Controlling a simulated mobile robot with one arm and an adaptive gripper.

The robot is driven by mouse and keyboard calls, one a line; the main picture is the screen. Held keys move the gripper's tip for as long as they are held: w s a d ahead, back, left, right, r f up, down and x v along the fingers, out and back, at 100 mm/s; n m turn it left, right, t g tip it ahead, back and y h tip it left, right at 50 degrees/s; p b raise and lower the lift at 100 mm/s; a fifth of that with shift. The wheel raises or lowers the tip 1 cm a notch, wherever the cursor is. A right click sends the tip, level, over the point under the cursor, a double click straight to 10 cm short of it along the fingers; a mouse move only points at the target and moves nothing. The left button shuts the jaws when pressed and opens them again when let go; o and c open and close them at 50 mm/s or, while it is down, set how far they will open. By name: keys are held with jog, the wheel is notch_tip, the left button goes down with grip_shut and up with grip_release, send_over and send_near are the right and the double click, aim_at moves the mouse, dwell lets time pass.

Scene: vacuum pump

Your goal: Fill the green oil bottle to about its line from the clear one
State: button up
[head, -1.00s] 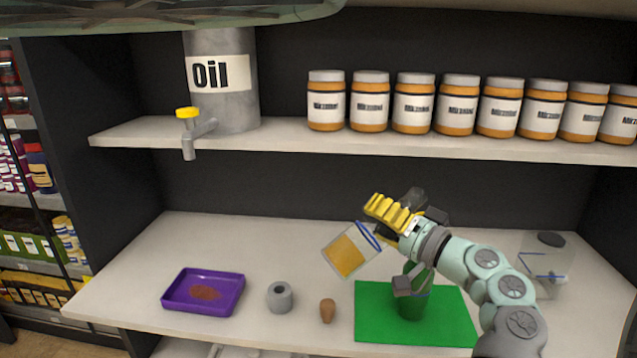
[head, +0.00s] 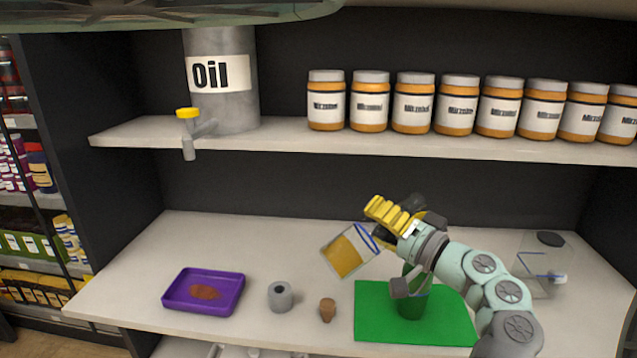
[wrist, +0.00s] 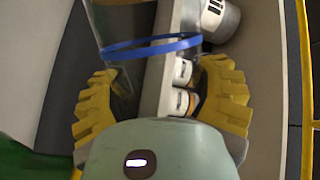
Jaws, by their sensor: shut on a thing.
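My gripper (head: 397,220) has yellow ribbed fingers and is shut on a clear bottle (head: 350,252) holding amber oil, with a blue ring around it. The clear bottle is tilted, its oil-filled end down to the left, above the table. In the wrist view its clear wall and blue ring (wrist: 152,46) show between the fingers (wrist: 160,105). The green oil bottle (head: 411,303) stands on a green mat (head: 447,325), below and partly hidden by my gripper and arm. Its line and oil level cannot be made out.
A purple tray (head: 238,297) with a brown patch, a grey ring (head: 280,296) and a brown cork (head: 327,310) lie left of the mat. A clear container (head: 540,270) stands at right. Above, a shelf (head: 290,133) holds a metal oil drum (head: 230,85) with a tap and several jars (head: 370,100).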

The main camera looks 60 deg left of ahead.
jog(key=shift+s+r+m+y+p, duration=0.15)
jog(key=shift+r+m+y+p, duration=0.35)
jog(key=shift+p, duration=0.65)
dwell(0.7)
jog(key=shift+r+m+p, duration=0.25)
jog(key=shift+m+p, duration=0.05)
jog(key=shift+m, duration=0.2)
dwell(0.3)
